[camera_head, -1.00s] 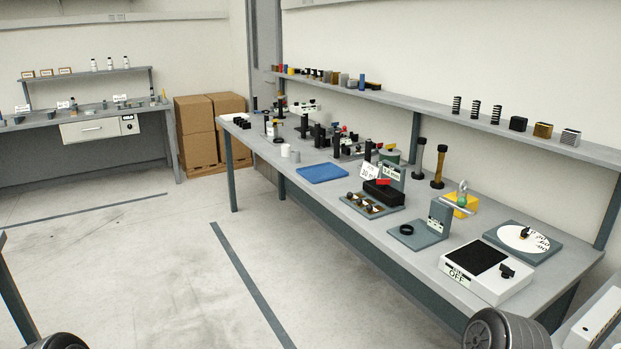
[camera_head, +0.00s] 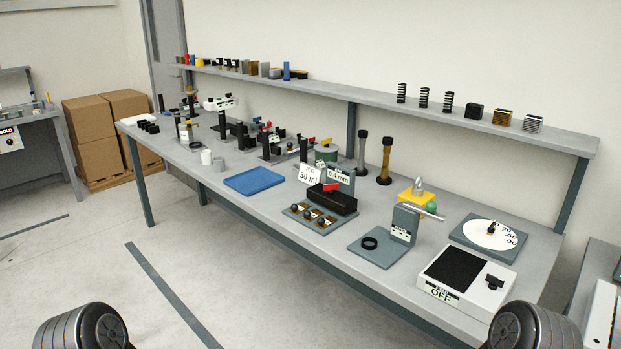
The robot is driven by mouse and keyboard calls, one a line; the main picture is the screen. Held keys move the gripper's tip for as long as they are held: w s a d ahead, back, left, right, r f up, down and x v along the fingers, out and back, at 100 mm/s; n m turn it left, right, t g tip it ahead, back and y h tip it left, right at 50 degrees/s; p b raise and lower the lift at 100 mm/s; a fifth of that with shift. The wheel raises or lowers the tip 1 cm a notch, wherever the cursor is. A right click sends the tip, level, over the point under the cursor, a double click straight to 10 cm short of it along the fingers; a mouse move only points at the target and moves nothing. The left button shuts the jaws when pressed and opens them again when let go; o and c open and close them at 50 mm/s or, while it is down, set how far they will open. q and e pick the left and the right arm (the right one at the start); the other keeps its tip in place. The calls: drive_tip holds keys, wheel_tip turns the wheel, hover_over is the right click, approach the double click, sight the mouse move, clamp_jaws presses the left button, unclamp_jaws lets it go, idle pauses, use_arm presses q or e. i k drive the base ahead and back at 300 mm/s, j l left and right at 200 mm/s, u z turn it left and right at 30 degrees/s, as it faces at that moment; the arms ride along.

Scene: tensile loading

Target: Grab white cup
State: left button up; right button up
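A small white cup (camera_head: 206,157) stands upright on the long grey workbench (camera_head: 225,210), toward its far left end and near the front edge. A grey cylinder (camera_head: 219,164) stands just to its right. My grippers are not in the picture. Only dark rounded parts of mine show at the bottom left and bottom right corners, well apart from the cup.
A blue tray (camera_head: 254,181) lies right of the cup. Black stands and a rod fixture (camera_head: 270,147) are behind it. A white device marked OFF (camera_head: 466,281) sits at the near end. Cardboard boxes (camera_head: 98,150) stand left. The floor before the bench is clear.

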sight(207, 157)
drive_tip(key=u, duration=1.5)
drive_tip(key=i, duration=4.7)
drive_tip(key=j+z, duration=0.1)
drive_tip(key=z, duration=3.3)
